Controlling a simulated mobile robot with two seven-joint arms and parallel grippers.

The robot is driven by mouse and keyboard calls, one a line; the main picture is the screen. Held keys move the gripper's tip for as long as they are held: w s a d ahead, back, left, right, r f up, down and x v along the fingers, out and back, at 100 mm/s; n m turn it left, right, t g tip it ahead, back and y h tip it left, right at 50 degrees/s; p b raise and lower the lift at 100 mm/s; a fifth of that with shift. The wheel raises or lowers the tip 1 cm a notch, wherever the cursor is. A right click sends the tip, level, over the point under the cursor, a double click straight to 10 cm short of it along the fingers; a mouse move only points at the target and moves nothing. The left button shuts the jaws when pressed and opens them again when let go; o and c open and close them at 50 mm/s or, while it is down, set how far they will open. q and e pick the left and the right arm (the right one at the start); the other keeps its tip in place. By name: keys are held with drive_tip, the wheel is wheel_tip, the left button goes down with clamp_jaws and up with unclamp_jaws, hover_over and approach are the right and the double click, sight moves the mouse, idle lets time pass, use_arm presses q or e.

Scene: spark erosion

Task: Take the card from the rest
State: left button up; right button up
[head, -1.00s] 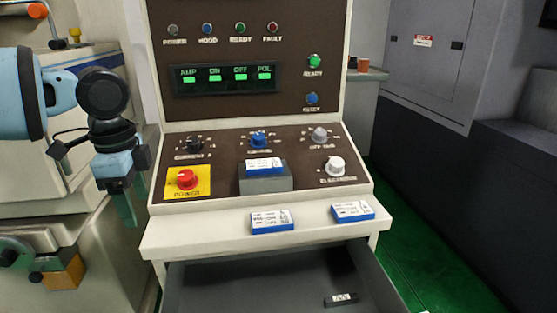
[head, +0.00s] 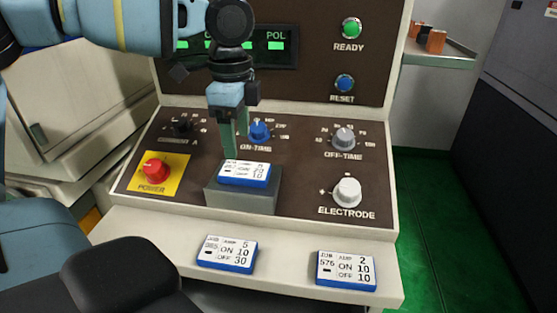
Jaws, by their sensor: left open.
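A blue-edged white card (head: 245,173) lies on the grey block-shaped rest (head: 242,200) on the sloping control panel. My left gripper (head: 236,148) points down just above and behind the card's left part, open and with nothing seen in it. Its fingertips overlap the card's far edge in the head view, and I cannot tell whether they touch it. The card's far edge is partly hidden by a finger. My right gripper is not in view.
Two similar cards lie on the front ledge, one in the middle (head: 227,253) and one at right (head: 346,270). The red power knob (head: 156,170) is left of the rest. The electrode knob (head: 346,192) and off-time knob (head: 342,138) are to its right. The blue on-time knob (head: 258,131) is close behind.

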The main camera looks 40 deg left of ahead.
sight(245, 170)
use_arm(q)
drive_tip(key=shift+w+d, duration=0.15)
drive_tip(key=shift+w, duration=0.3)
drive_tip(key=shift+s, duration=0.15)
drive_tip(key=shift+s+f, duration=0.1)
drive_tip(key=shift+f, duration=0.65)
drive_tip(key=shift+w+f, duration=0.15)
drive_tip(key=shift+f, duration=1.4)
drive_tip(key=shift+w+f, duration=0.1)
drive_tip(key=shift+f, duration=1.45)
drive_tip(key=c, duration=0.8)
drive_tip(key=shift+r, duration=5)
